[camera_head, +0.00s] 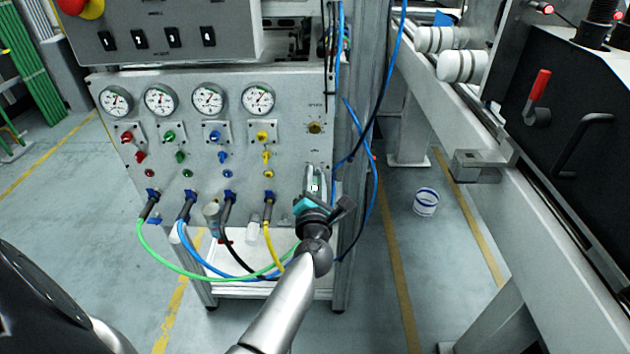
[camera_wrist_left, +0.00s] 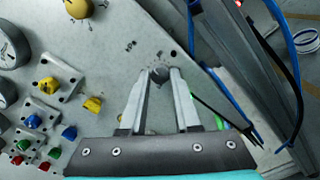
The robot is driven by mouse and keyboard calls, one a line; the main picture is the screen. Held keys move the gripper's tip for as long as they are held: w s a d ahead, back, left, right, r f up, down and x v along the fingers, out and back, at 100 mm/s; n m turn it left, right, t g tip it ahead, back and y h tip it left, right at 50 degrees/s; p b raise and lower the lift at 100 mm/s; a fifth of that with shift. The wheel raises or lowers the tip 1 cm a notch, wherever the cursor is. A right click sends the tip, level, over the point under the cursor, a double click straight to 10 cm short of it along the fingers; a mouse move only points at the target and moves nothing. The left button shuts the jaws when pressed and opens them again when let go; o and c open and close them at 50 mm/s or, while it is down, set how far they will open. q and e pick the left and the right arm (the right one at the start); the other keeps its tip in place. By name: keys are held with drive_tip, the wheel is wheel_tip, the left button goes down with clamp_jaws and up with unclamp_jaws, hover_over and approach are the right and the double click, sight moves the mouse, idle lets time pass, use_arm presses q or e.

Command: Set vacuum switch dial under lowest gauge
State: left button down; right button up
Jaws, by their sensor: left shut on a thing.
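My left gripper (camera_head: 315,183) is at the lower right of the grey panel (camera_head: 290,160). In the left wrist view, the two fingers of my left gripper (camera_wrist_left: 159,76) are shut on a small dark round knob (camera_wrist_left: 159,73) on the panel face. The fingers hide most of it, and its pointing direction cannot be read. Several round gauges hang in a row above: one at far left (camera_head: 116,101), then a second (camera_head: 161,100), a third (camera_head: 208,99) and a fourth (camera_head: 258,100). Their needles are too small to compare surely. My right gripper is out of view.
Red (camera_head: 127,137), green (camera_head: 169,136), blue (camera_head: 214,136) and yellow (camera_head: 262,137) knobs sit under the gauges. Another yellow knob (camera_head: 314,128) is above my gripper. Hoses, including a green one (camera_head: 190,272), hang below; blue cables (camera_head: 372,165) run at the right.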

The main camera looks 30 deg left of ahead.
use_arm(q)
drive_tip(key=shift+f+n, duration=0.1)
drive_tip(key=shift+n, duration=0.6)
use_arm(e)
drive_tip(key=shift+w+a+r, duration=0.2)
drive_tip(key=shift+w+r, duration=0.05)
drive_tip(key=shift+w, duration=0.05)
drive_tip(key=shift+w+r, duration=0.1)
use_arm(q)
drive_tip(key=c, duration=0.6)
unclamp_jaws()
